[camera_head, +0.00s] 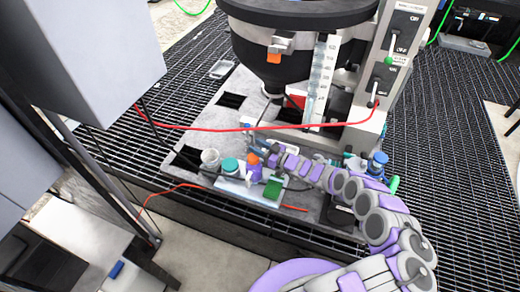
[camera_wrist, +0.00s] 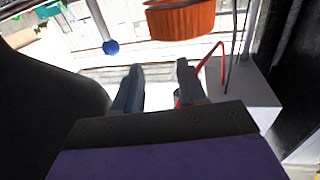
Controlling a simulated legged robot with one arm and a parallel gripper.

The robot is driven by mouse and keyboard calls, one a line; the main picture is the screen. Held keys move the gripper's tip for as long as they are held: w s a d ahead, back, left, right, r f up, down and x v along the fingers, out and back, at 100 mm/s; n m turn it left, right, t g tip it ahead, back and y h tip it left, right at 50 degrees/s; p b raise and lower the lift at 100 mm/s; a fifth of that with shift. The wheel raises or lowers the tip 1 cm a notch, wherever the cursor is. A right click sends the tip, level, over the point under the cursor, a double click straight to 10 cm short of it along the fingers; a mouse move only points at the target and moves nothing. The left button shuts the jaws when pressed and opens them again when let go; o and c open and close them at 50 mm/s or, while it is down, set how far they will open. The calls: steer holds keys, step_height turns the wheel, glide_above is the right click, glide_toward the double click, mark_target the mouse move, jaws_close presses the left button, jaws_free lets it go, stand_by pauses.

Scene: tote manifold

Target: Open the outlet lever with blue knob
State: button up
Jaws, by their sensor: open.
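The blue knob (camera_wrist: 111,47) shows as a small round ball on a thin pale stem in the wrist view. It lies beyond my fingertips, just left of the left finger and apart from it. In the head view the blue knob (camera_head: 248,126) is a tiny spot below the dark round vessel (camera_head: 285,68). My gripper (camera_wrist: 158,72) is open, with nothing seen between its two fingers. In the head view my gripper (camera_head: 254,144) is at the end of the arm, close to the knob; its fingers are small there. The lever's pivot cannot be made out.
An orange part (camera_wrist: 180,20) hangs beyond the right finger. A red hose (camera_head: 250,128) crosses in front of the vessel. A white jar (camera_head: 210,158), a teal-lidded jar (camera_head: 230,166) and a green block (camera_head: 273,188) stand near the platform's front. A control panel (camera_head: 395,45) rises at right.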

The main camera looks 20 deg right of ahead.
steer(key=s+p, duration=0.1)
steer(key=s, duration=0.1)
steer(key=s+a+p, duration=0.1)
steer(key=s, duration=0.1)
steer(key=shift+r, duration=0.15)
stand_by(0.5)
